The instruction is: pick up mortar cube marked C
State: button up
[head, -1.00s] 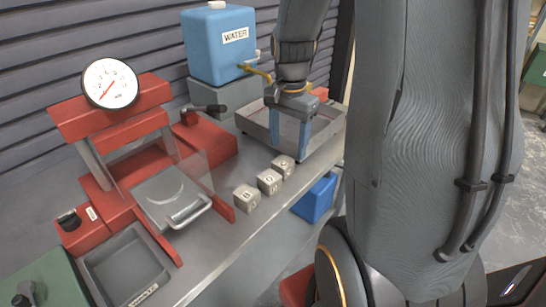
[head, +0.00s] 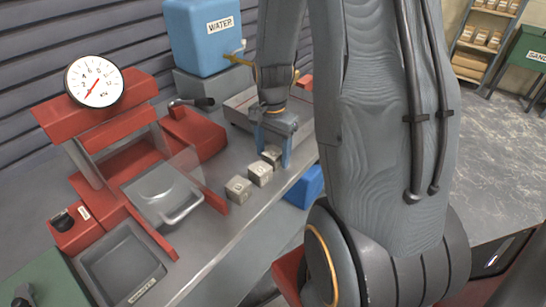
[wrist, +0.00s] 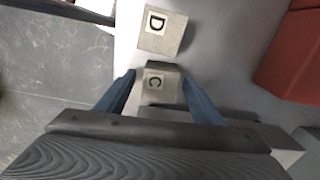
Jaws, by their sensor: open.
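The mortar cube marked C (wrist: 160,84) is grey and sits on the bench. In the wrist view it lies between the two blue fingers of my gripper (wrist: 158,80), with a small gap to each side. In the head view my gripper (head: 273,147) is open and points down at cube C (head: 271,156), which the fingers partly hide. The cube marked D (wrist: 162,33) lies just beyond C in the wrist view and also shows in the head view (head: 260,174). I cannot tell the exact finger height.
A third cube (head: 238,189) stands in the row, nearest the press. The red press (head: 105,125) with a dial gauge is at left, and a dark tray (head: 120,270) lies in front of it. A blue water tank (head: 205,40) and a grey tub (head: 238,106) stand behind.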

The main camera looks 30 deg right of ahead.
jog(key=c, duration=1.3)
jog(key=shift+r, duration=0.15)
